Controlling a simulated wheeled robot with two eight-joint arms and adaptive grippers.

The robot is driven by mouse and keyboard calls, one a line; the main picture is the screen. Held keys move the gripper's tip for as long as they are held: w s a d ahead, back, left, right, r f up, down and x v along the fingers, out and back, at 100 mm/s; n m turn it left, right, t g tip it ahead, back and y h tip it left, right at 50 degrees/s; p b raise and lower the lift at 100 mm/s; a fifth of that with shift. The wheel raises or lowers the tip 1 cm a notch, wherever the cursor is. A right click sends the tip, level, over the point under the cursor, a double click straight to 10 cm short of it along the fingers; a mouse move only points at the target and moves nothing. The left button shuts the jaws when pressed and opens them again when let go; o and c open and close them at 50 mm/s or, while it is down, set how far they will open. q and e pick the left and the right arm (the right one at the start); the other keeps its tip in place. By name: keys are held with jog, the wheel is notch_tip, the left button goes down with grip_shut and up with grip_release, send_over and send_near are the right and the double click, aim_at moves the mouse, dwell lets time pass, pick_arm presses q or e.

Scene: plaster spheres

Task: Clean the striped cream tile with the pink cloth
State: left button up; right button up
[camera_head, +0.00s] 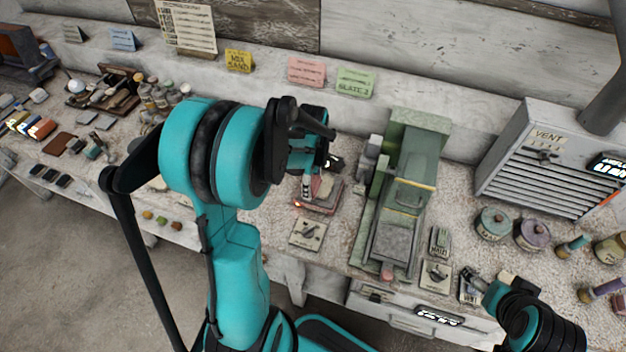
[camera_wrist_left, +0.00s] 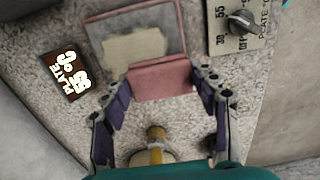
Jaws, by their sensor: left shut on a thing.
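My left gripper (camera_head: 308,188) is shut on a pink block-like piece, the pink cloth (camera_wrist_left: 160,80), seen between its fingertips in the left wrist view. The cloth is at the near edge of a reddish-rimmed grey plate (camera_wrist_left: 98,26), which also shows below the gripper in the head view (camera_head: 318,209). I cannot tell whether the cloth touches the plate. A cream patch (camera_wrist_left: 135,50) lies on the plate, partly hidden by the cloth; I cannot make out stripes on it.
A knob panel (camera_head: 307,234) lies in front of the plate, and a dark "PLATE 55°C" display (camera_wrist_left: 68,76) sits beside it. A green machine (camera_head: 400,195) stands just right. A vent box (camera_head: 550,155) and lidded jars (camera_head: 494,223) are farther right.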

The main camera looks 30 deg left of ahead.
pick_arm(q)
jog(key=shift+s+d+f, duration=0.1)
jog(key=shift+s+d, duration=0.05)
jog(key=shift+s, duration=0.4)
jog(key=shift+w+a+b, duration=0.2)
jog(key=shift+w+a, duration=0.05)
jog(key=shift+w, duration=0.8)
jog(key=shift+w+a+b, duration=0.2)
jog(key=shift+w+a, duration=0.05)
jog(key=shift+w, duration=0.75)
jog(key=shift+s+d, duration=0.25)
jog(key=shift+s, duration=0.85)
jog(key=shift+s+d, duration=0.25)
jog(key=shift+s, duration=0.75)
jog(key=shift+w+a, duration=0.25)
jog(key=shift+w, duration=0.8)
jog(key=shift+w+a, duration=0.25)
jog(key=shift+w, duration=0.8)
jog(key=shift+s+d+r+p, duration=0.25)
jog(key=shift+s+r+p, duration=0.15)
jog(key=shift+s+r, duration=0.55)
jog(key=shift+s+f, duration=0.1)
jog(key=shift+f, duration=0.1)
